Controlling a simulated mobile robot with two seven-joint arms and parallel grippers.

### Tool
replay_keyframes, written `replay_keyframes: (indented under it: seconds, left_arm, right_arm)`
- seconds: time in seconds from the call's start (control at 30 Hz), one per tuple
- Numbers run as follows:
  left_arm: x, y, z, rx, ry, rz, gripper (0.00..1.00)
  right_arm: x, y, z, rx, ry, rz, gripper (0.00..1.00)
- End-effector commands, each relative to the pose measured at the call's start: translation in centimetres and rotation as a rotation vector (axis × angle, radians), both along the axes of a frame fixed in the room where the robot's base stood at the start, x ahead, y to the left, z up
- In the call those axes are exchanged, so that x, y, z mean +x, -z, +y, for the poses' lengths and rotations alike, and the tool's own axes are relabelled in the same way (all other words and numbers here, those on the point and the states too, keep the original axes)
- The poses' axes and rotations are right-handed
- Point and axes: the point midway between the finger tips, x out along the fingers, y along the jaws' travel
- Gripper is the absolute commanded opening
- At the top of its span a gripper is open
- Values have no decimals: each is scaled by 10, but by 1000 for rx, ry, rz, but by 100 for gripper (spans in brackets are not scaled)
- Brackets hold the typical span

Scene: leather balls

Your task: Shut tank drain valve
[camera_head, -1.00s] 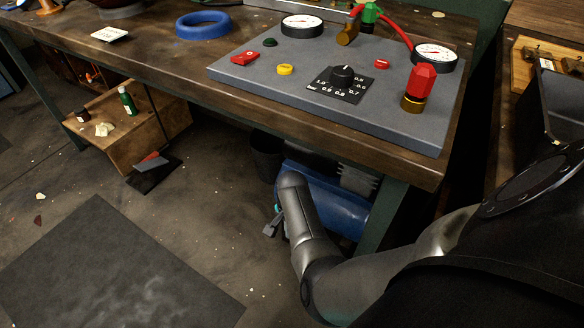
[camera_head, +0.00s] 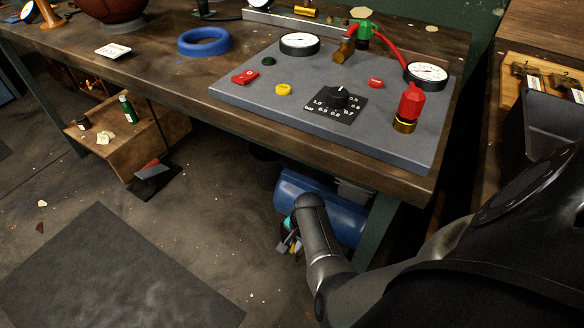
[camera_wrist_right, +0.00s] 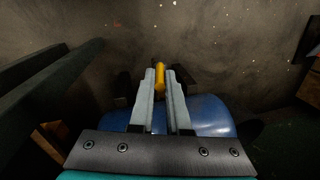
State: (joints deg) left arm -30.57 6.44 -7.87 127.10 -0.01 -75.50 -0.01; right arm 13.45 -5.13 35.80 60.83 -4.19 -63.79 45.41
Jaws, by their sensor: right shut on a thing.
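The blue tank (camera_head: 335,208) lies under the workbench, partly hidden by my right arm. It also shows in the right wrist view (camera_wrist_right: 208,112), beneath my fingers. My right gripper (camera_head: 288,244) is low beside the tank's left end. In the right wrist view, its two pale fingers (camera_wrist_right: 160,90) are closed on a yellow drain valve handle (camera_wrist_right: 160,74), which sticks out past the fingertips. The handle's lower part and the valve body are hidden. My left gripper is not in view.
The workbench (camera_head: 130,70) overhangs the tank, and its green leg (camera_head: 377,232) stands right of my forearm. A grey control panel (camera_head: 240,92) sits on top. A wooden step (camera_head: 160,130) and dark mat (camera_head: 110,270) are on the left.

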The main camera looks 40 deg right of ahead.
Motion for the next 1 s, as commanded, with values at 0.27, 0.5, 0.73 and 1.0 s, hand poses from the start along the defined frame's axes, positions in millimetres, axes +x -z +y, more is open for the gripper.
replay_keyframes:
  seconds: [0.27,0.5,0.73,1.0]
  left_arm:
    - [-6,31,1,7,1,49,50]
    - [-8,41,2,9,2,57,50]
    - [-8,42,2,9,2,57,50]
    - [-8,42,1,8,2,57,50]
  right_arm:
    - [-12,3,-2,59,1,-122,0]
    - [-15,5,-3,80,4,-183,0]
    - [-15,5,-3,80,3,-185,0]
    - [-14,5,-4,79,3,-186,36]
